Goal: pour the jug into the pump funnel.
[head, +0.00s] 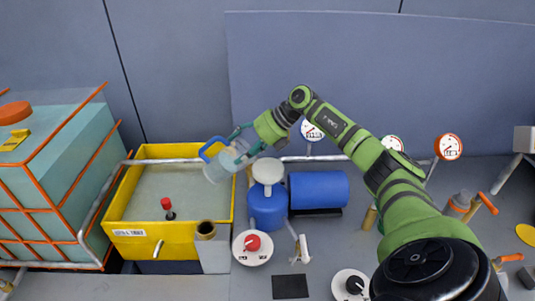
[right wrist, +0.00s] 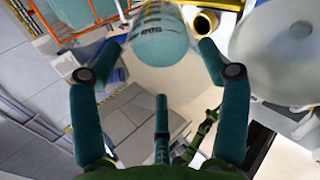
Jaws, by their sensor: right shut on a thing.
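The jug (head: 222,166) is a clear vessel with a blue handle, up and left of the pump in the head view. My right gripper (head: 240,143) is shut on it; in the right wrist view the jug (right wrist: 163,42) sits between the two teal fingers, with teal showing in it and dark lettering. The pale funnel (head: 267,168) stands on top of the blue pump body (head: 267,209), right of and apart from the jug. A large pale round form, probably the funnel (right wrist: 283,42), shows at the right wrist view's upper right. No stream shows.
A yellow tray (head: 121,231) with a red-knobbed valve (head: 168,206) lies below and left of the jug. An orange-framed tank (head: 55,175) stands further left. A blue motor (head: 320,189), gauges (head: 449,146) and a grey rail are at the right. A brass cup (head: 206,230) is near the front.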

